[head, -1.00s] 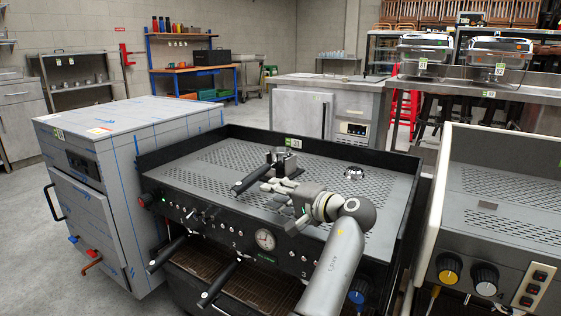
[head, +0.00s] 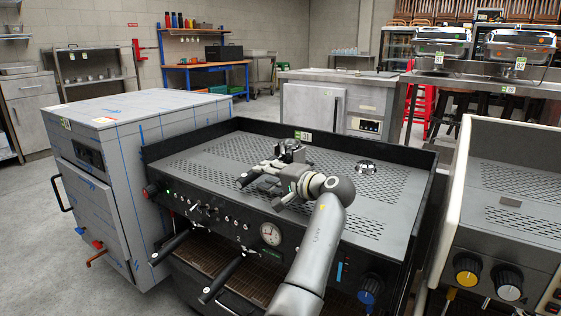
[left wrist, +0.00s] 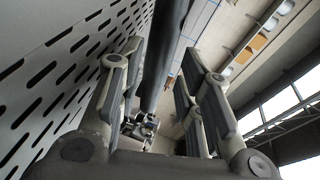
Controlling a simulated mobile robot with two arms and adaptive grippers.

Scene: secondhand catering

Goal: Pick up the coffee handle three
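A loose coffee handle lies on the perforated top of the espresso machine (head: 375,212). Its metal head (head: 290,152) points to the back, and its black grip (head: 249,178) points to the front left. My left gripper (head: 266,173) is at the black grip and covers its middle in the head view. In the left wrist view my left gripper (left wrist: 163,85) is open, with one finger on each side of the black grip (left wrist: 163,55) and gaps visible. Two more black handles (head: 171,245) (head: 221,280) are fitted in the machine's front. My right gripper is not in view.
A raised black rim (head: 215,128) runs around the machine top. A wrapped grey cabinet (head: 130,115) stands at the left, and a second machine (head: 510,210) stands close at the right.

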